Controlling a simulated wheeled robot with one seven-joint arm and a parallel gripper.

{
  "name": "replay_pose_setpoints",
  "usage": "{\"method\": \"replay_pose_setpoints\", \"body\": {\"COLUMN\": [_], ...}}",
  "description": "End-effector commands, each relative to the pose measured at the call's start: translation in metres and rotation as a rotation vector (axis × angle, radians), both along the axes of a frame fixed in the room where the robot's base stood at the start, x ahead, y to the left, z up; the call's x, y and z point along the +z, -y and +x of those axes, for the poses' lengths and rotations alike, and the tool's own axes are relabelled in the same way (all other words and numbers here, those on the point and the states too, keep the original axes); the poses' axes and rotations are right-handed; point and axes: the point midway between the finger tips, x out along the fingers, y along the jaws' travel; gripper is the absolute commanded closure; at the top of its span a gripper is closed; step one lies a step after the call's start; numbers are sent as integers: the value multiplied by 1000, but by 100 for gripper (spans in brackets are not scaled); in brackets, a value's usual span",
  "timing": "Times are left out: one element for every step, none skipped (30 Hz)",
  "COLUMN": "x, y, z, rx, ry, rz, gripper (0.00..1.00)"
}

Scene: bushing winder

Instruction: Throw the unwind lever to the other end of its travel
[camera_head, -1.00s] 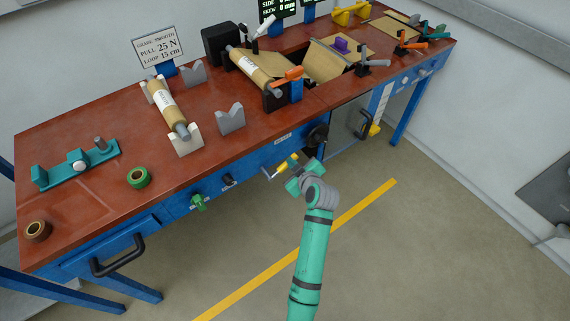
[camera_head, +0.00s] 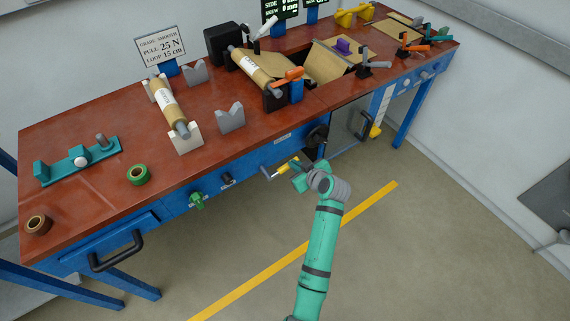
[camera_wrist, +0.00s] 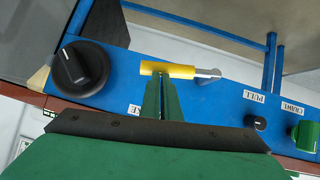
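A lever with a yellow sleeve (camera_head: 288,166) and a grey rod end sits low on the bench's blue front, and I take it for the unwind lever. In the wrist view the yellow sleeve (camera_wrist: 180,71) lies nearly level across the picture, with its grey end at the right. My gripper (camera_head: 299,175) is at the lever, below the bench top. In the wrist view its green fingers (camera_wrist: 160,82) are together, with only a thin slit between them, and their tips reach the sleeve. I cannot tell whether they touch it. The label beside it is partly hidden.
A round black knob (camera_wrist: 82,68) is left of the lever in the wrist view. A small black knob (camera_wrist: 256,122) and a green knob (camera_wrist: 305,135) are at the right. The bench's blue front is close; the floor (camera_head: 400,260) is clear.

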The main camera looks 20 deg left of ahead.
Motion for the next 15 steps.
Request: {"method": "replay_pose_setpoints", "body": {"x": [3, 3, 3, 3, 3, 3, 4, 4, 6, 8, 10, 15, 18, 22, 30], "y": [-10, -10, -10, -10, -10, -10, -10, -10, -10, -9, -8, -6, -5, -3, -1], "z": [-2, -2, -2, -2, -2, -2, -2, -2, -2, -2, -2, -3, -3, -4, -5], "rx": [16, 16, 16, 16, 17, 17, 17, 17, 16, 15, 13, 11, 9, 8, 5], "ry": [4, 5, 5, 5, 6, 6, 6, 6, 7, 7, 7, 7, 9, 8, 8], "rz": [5, 6, 6, 6, 6, 6, 6, 6, 6, 5, 5, 5, 5, 4, 4], "gripper": [100, 100, 100, 100, 100, 100, 100, 100, 100, 100, 100, 100, 100, 100, 100]}}
